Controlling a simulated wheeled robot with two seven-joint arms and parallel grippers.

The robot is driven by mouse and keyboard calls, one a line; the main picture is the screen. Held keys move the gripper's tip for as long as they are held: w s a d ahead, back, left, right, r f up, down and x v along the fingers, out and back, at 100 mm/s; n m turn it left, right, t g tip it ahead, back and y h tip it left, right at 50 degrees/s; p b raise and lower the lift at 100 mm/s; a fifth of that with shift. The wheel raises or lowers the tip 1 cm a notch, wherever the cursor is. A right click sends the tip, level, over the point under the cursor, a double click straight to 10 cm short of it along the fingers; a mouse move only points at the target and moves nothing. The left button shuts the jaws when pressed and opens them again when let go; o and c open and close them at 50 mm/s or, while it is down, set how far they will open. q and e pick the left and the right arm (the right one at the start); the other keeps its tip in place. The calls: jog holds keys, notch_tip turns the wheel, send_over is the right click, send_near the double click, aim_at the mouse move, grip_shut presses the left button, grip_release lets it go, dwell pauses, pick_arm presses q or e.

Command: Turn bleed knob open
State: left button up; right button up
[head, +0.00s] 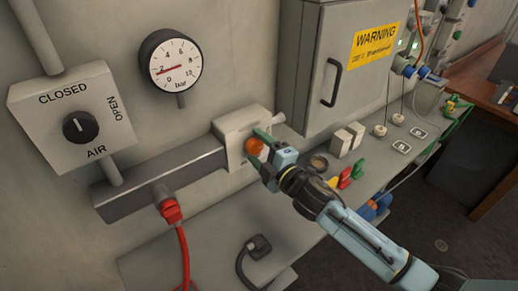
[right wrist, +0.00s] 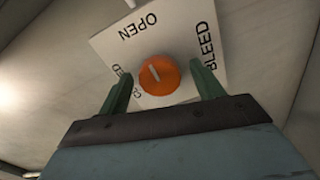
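The orange bleed knob (right wrist: 160,76) sits on a pale plate (right wrist: 190,42) lettered OPEN and BLEED; a third word at the left is partly hidden by a finger. The knob's white mark points up and slightly left, roughly toward OPEN. In the head view the knob (head: 254,147) is on a box on the wall rail. My right gripper (right wrist: 162,84) is open, its green fingers on either side of the knob with visible gaps. In the head view the right gripper (head: 258,148) reaches the knob from the right. My left gripper is not in view.
An air knob (head: 80,127) on a wall plate and a pressure gauge (head: 171,62) are at the left. A red plug with hose (head: 171,211) hangs from the rail. A grey cabinet (head: 345,70) stands right of the knob, above a bench with small coloured parts.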

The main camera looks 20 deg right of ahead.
jog(key=shift+s, duration=0.1)
jog(key=b+v, duration=0.2)
jog(key=v, duration=1.1)
jog(key=shift+s+d, duration=0.1)
